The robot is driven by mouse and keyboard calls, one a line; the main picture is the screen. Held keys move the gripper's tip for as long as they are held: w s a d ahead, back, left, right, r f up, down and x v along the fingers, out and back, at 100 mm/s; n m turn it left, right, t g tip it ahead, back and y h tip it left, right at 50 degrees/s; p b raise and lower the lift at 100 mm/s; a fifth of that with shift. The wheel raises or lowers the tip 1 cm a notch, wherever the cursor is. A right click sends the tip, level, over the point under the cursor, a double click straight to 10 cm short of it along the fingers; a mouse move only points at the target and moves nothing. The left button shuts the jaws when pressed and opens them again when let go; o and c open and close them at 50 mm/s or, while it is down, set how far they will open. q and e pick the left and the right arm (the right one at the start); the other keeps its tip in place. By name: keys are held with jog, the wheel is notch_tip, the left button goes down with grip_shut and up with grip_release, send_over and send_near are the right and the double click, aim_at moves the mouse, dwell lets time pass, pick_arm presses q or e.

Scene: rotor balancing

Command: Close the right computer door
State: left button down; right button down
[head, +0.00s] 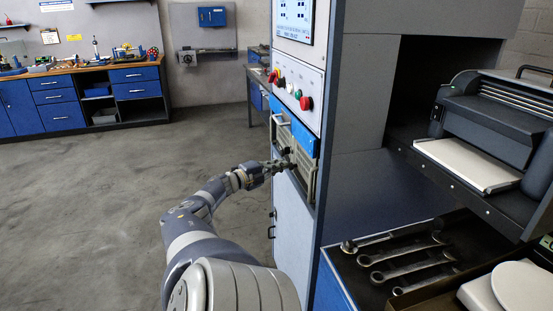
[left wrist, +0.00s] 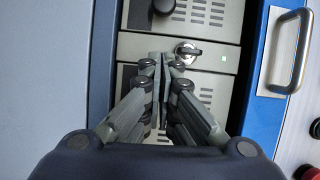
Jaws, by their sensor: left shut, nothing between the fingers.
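The computer bay is a recess in the front of the tall grey cabinet. Its beige vented computer fronts (head: 305,172) also show in the left wrist view (left wrist: 213,95), with a key lock and a small green light. Blue door parts (head: 303,137) sit along the bay's top; a blue strip (left wrist: 258,118) and a metal handle (left wrist: 290,50) show in the left wrist view. I cannot tell which part is the right door or how far it stands open. My left gripper (head: 289,164) is shut and empty, its tips (left wrist: 160,62) in front of the computer fronts. My right gripper is out of view.
Red, green and other buttons (head: 298,93) sit above the bay. Right of the cabinet are a drawer of wrenches (head: 405,255) and a dark printer-like machine (head: 490,120). A blue workbench (head: 85,95) stands far left. The grey floor (head: 110,200) is clear.

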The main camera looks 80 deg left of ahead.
pick_arm(q)
jog(key=v, duration=1.2)
dwell(0.5)
jog(key=shift+w, duration=0.1)
